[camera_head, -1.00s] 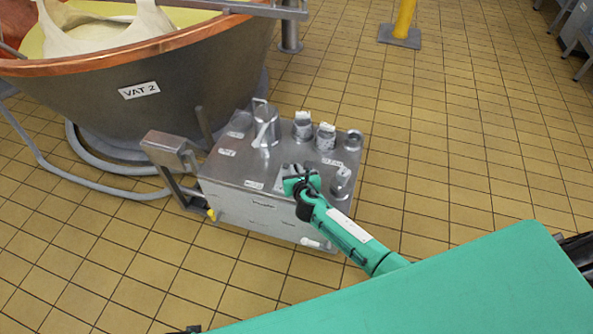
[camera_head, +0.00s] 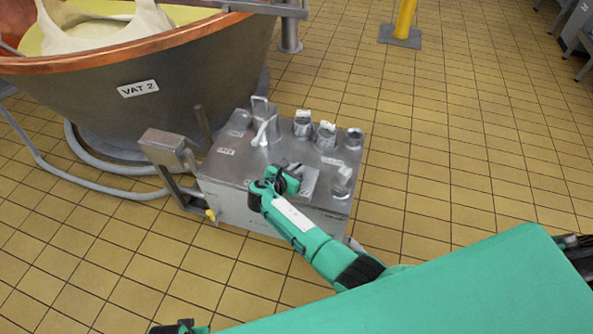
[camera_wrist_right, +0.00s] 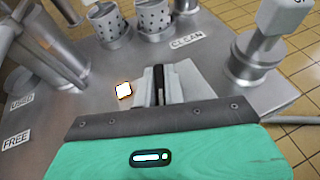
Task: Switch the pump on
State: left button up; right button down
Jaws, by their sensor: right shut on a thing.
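No pump or switch can be made out for certain. A grey sloped box (camera_head: 166,147) stands on a post left of the steel cart (camera_head: 240,200); whether it carries a switch cannot be told. My right gripper (camera_head: 285,180) is low over the middle of the cart top. In the right wrist view its jaws (camera_wrist_right: 160,85) are shut on a thin dark thing, mostly hidden between the fingers. A small lit white square with an orange edge (camera_wrist_right: 123,90) is just left of the jaws. My left gripper does not show clearly.
Perforated metal cups (camera_wrist_right: 151,20), a steel jug (camera_head: 264,125) and a knobbed fitting (camera_wrist_right: 255,55) stand on the cart. VAT 2 (camera_head: 190,85) with a copper rim is behind left, a hose (camera_head: 100,188) at its foot.

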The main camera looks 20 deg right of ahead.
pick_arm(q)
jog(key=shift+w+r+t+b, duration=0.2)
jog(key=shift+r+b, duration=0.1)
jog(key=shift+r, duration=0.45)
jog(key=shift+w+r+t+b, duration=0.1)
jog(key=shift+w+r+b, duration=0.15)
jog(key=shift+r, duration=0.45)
pick_arm(e)
jog(key=shift+m+g+h, duration=0.9)
jog(key=shift+m+g, duration=0.5)
jog(key=c, duration=1.5)
grip_release()
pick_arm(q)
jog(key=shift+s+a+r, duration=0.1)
pick_arm(e)
jog(key=shift+r, duration=0.1)
